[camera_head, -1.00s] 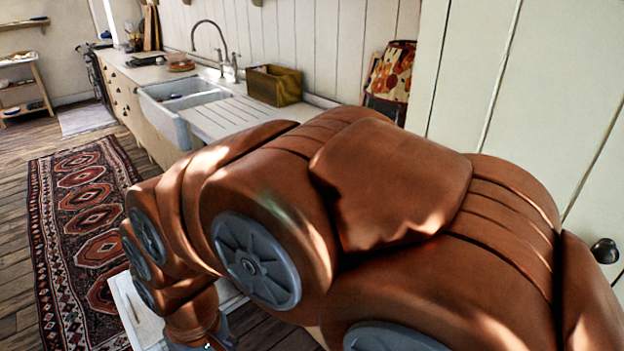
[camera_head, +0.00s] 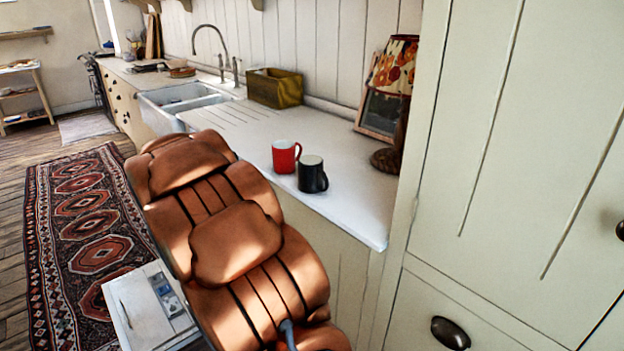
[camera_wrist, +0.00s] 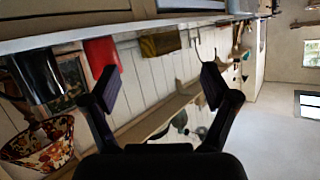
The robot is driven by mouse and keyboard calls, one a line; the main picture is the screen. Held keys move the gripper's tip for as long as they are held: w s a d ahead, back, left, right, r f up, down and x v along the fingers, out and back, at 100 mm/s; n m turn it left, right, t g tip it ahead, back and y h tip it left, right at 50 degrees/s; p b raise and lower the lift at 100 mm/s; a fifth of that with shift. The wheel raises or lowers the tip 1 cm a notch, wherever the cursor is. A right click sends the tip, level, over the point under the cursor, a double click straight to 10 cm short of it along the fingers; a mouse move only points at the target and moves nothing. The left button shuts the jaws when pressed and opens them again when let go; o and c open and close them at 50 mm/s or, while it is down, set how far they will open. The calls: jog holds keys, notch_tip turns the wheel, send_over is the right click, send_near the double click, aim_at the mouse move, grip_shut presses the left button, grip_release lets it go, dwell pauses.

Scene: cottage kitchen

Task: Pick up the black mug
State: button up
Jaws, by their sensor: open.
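The black mug (camera_head: 312,176) stands upright on the white countertop (camera_head: 352,206) near its front edge, with a pale inside and its handle to the right. In the wrist view, which is turned upside down, the black mug (camera_wrist: 38,76) is at the left. A red mug (camera_head: 284,157) stands close beside it, to the left and behind; it also shows in the wrist view (camera_wrist: 100,54). My gripper (camera_wrist: 160,88) is open and empty, with its two dark fingers apart. The black mug lies outside the fingers, to the left. My gripper is not visible in the head view.
A lamp with a floral shade (camera_head: 394,66) and a leaning frame (camera_head: 380,113) stand behind the mugs. A wooden box (camera_head: 274,88) and a sink (camera_head: 184,98) are farther left. A tall cream cupboard (camera_head: 490,130) bounds the counter at right. Counter around the mugs is clear.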

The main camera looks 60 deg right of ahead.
aim_at(304, 179)
jog(key=s+d+m+g+h, duration=0.2)
jog(key=s+d+g, duration=0.1)
jog(key=s+d, duration=0.1)
jog(key=s+d+f+m+g+h+b, duration=0.1)
jog(key=s+d+m+g+h, duration=0.1)
jog(key=s+d, duration=0.3)
jog(key=s+d+f+m+g+h+b, duration=0.1)
jog(key=s+d+m+g+h, duration=0.1)
jog(key=s+d+g, duration=0.2)
jog(key=shift+s+d+f+h, duration=0.1)
jog(key=shift+s+d+h, duration=0.1)
jog(key=shift+d, duration=0.25)
jog(key=shift+s+d+f+h, duration=0.1)
jog(key=shift+d+h, duration=0.1)
jog(key=shift+d, duration=0.2)
jog(key=shift+s+d+r+p, duration=0.15)
jog(key=shift+d+p, duration=0.15)
jog(key=shift+d, duration=1.1)
jog(key=shift+s+d+p, duration=0.1)
jog(key=shift+d+p, duration=0.15)
jog(key=shift+d, duration=2.2)
jog(key=c, duration=1.2)
